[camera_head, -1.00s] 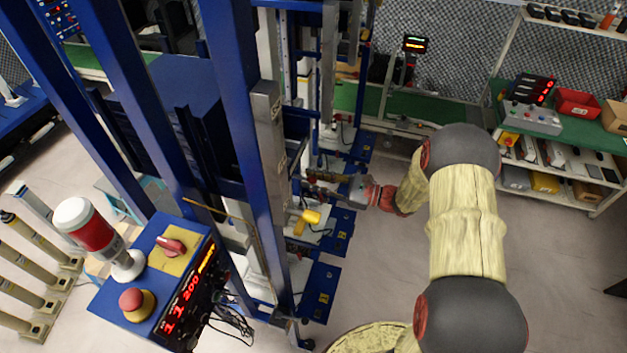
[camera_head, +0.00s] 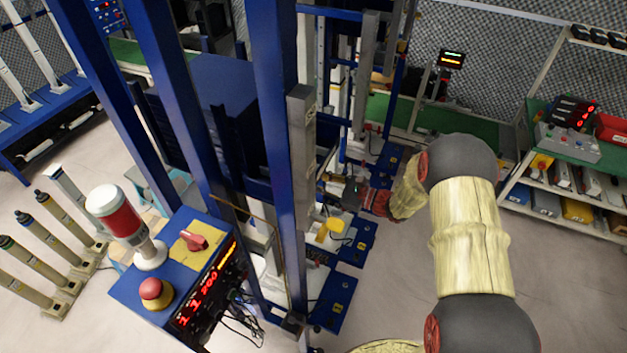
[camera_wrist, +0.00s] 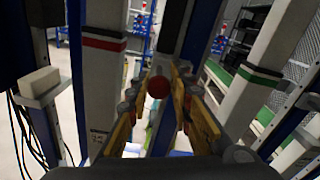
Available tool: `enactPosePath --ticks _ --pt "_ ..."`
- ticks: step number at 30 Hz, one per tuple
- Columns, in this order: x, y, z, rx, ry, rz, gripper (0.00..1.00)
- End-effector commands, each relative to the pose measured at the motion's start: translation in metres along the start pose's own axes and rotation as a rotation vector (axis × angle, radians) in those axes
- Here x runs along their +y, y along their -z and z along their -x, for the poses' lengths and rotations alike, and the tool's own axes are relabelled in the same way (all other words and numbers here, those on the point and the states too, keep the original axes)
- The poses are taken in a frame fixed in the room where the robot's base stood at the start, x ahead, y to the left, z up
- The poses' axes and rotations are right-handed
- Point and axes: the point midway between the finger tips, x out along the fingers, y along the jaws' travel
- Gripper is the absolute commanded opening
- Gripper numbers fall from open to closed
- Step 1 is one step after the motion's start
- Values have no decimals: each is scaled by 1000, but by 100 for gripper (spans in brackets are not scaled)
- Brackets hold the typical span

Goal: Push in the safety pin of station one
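A round red knob (camera_wrist: 158,87), which looks like the end of the safety pin, shows in the wrist view between my fingertips. The pin's shaft is hidden behind it. My gripper (camera_wrist: 156,85) has its yellow-padded fingers apart on either side of the knob; I cannot tell whether they touch it. In the head view my gripper (camera_head: 335,183) is beside the grey column (camera_head: 302,150) of the blue press frame, pointing left toward it. The pin cannot be made out there.
A control box (camera_head: 185,265) with a red lamp, switch and stop button stands at the front left. Blue uprights (camera_head: 275,110) crowd my gripper's left side. A yellow part (camera_head: 331,227) sits below it. Shelves (camera_head: 575,165) stand at the right; floor between is clear.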

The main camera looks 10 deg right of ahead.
Motion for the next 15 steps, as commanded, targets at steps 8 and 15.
enactPosePath --ticks 8,15 --pt "0 0 0 0 -1 -1 38" --pt "1 1 1 1 -1 -2 39"
